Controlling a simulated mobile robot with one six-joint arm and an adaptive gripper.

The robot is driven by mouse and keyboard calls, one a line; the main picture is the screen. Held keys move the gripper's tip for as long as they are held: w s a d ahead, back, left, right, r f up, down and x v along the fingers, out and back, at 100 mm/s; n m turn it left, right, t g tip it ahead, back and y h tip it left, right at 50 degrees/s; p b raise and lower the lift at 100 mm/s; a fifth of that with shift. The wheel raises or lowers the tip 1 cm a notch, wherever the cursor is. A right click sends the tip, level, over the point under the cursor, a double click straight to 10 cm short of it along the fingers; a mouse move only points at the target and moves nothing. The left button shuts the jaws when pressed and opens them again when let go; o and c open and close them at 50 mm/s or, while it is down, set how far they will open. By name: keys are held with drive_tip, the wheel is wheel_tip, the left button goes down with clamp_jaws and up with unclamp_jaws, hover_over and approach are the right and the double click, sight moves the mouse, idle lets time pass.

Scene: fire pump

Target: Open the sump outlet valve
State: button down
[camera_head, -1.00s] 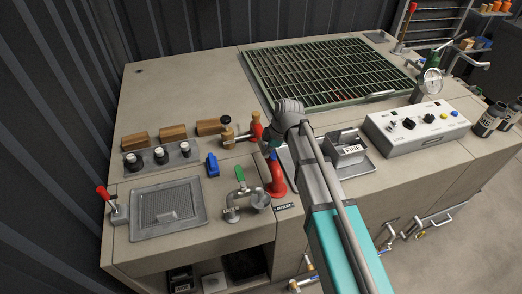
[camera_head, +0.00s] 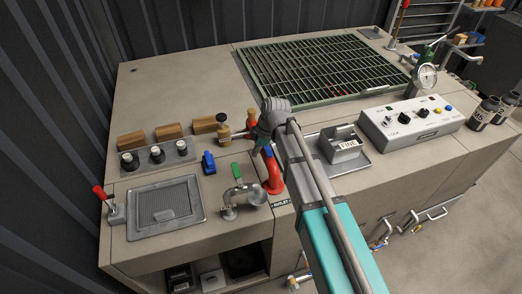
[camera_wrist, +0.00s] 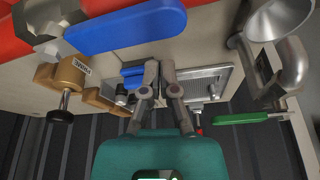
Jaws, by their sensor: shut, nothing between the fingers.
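A red bent pipe (camera_head: 271,178) rises from the bench beside a small plate that reads OUTLET (camera_head: 283,203). A blue lever (camera_head: 268,151) sits at its top, partly hidden by my wrist. In the wrist view the blue lever (camera_wrist: 125,30) is large along the top, with red pipe behind it. I cannot read a sump label. My gripper (camera_wrist: 160,67) has its fingers together and empty, below the lever in that view and apart from it. In the head view my wrist hides the fingers.
A tap with a green handle (camera_head: 238,171) and a metal cup stands left of the red pipe. A brass valve (camera_head: 224,130) labelled PRIME stands behind it. A tray marked FINE (camera_head: 347,146) and a control box (camera_head: 410,120) are to the right.

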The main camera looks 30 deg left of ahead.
drive_tip(key=a+p+v, duration=0.1)
drive_tip(key=p+v, duration=0.8)
drive_tip(key=shift+r, duration=0.5)
idle(0.6)
drive_tip(key=d+m+t+h, duration=0.1)
drive_tip(key=d+m, duration=1.1)
drive_tip(key=d, duration=1.1)
drive_tip(key=s+d+f+m+t+h, duration=0.1)
drive_tip(key=d+m, duration=1.1)
drive_tip(key=d, duration=1.2)
drive_tip(key=shift+s+m+h, duration=0.25)
drive_tip(key=shift+m+h, duration=0.05)
drive_tip(key=shift+h, duration=0.3)
drive_tip(key=c, duration=1.3)
unclamp_jaws()
drive_tip(key=shift+a, duration=0.1)
drive_tip(key=shift+c, duration=0.2)
